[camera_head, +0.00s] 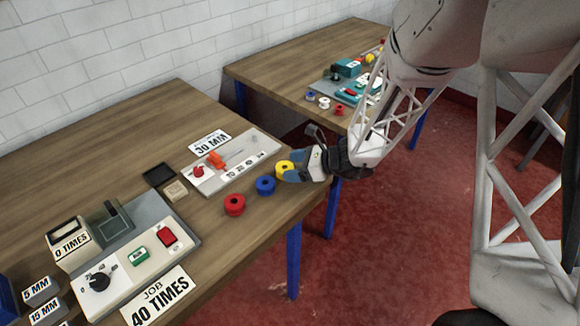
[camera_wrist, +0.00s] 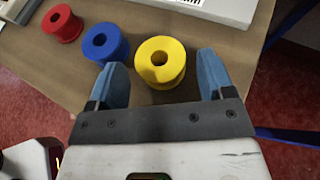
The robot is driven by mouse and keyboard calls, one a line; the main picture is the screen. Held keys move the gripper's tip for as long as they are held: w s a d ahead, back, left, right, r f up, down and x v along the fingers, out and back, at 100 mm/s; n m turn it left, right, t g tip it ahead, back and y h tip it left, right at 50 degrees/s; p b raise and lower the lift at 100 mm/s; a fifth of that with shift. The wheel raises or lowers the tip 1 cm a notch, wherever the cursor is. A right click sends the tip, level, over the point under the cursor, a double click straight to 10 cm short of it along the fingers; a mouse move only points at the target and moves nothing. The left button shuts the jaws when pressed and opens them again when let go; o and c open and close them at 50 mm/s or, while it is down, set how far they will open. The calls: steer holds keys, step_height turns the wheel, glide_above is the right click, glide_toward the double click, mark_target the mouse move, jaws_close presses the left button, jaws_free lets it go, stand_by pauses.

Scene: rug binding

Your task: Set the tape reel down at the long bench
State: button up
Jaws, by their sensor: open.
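Three tape reels stand in a row near the right edge of the near wooden bench (camera_head: 90,140): a red reel (camera_head: 235,205), a blue reel (camera_head: 265,185) and a yellow reel (camera_head: 284,168). In the wrist view the yellow reel (camera_wrist: 160,62) stands upright on the bench between and just ahead of my fingertips. The blue reel (camera_wrist: 105,43) and red reel (camera_wrist: 62,23) are to its left. My gripper (camera_wrist: 162,85) is open, with one blue finger on each side of the yellow reel.
A white machine with a 30 MM sign (camera_head: 210,142) lies behind the reels. A control box (camera_head: 110,270) with a 40 TIMES card is at the front left. A second bench (camera_head: 270,75) holds teal equipment and several small reels. Red floor separates the benches.

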steer(key=v, duration=1)
steer(key=shift+d+r, duration=0.15)
steer(key=shift+s, duration=0.1)
stand_by(0.5)
steer(key=s+d+r+n+h, duration=0.3)
steer(key=s+r+n+h, duration=0.3)
steer(key=s+r+n, duration=0.3)
steer(key=s+d+r+n+g+h, duration=0.1)
steer(key=s+d+r+n+h, duration=0.2)
steer(key=s+r+n+h, duration=0.4)
steer(key=s+r+n, duration=0.2)
steer(key=s+n, duration=0.2)
steer(key=s, duration=0.5)
steer(key=shift+s+d+n, duration=0.2)
steer(key=shift+s+n, duration=0.15)
steer(key=shift+n, duration=0.05)
